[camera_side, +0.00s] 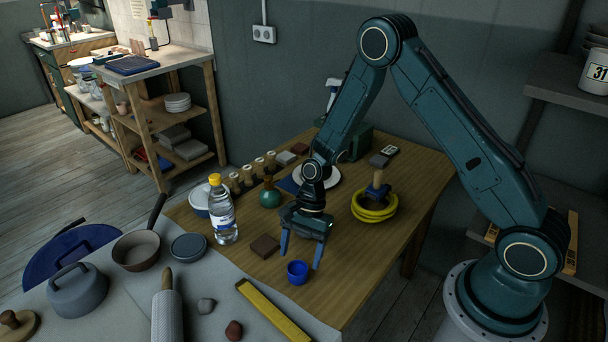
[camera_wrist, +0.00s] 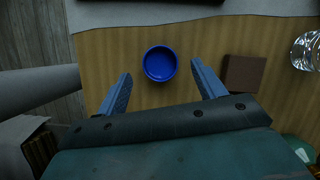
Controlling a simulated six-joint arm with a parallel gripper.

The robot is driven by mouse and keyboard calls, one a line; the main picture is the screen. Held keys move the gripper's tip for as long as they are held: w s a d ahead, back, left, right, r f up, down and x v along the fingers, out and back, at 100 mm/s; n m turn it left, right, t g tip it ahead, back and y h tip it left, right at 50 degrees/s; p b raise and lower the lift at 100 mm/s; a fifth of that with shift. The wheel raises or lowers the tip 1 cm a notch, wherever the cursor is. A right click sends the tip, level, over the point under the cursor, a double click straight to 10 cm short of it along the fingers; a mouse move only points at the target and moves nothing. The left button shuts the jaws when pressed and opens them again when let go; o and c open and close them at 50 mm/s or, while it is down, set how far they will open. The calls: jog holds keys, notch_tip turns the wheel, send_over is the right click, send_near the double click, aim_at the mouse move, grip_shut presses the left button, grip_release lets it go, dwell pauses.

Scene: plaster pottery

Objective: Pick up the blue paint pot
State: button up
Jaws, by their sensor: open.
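The blue paint pot (camera_side: 297,272) is a small round open cup standing upright on the wooden table. In the wrist view the blue paint pot (camera_wrist: 160,64) lies ahead of the fingertips, roughly centred between them. My gripper (camera_side: 302,254) is open and empty, pointing down close to the pot. In the side view one finger comes down just right of the pot, the other further left. In the wrist view both fingers of my gripper (camera_wrist: 160,76) are spread wider than the pot. No contact with the pot shows.
A brown block (camera_side: 265,246) lies left of the pot, near one finger; it shows right in the wrist view (camera_wrist: 244,73). A water bottle (camera_side: 222,212) stands further left. A yellow bar (camera_side: 273,311) lies on the grey cloth in front. A yellow coil (camera_side: 373,213) is behind right.

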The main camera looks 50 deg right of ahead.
aim_at(298, 269)
jog(key=shift+x, duration=2.55)
jog(key=c, duration=1.1)
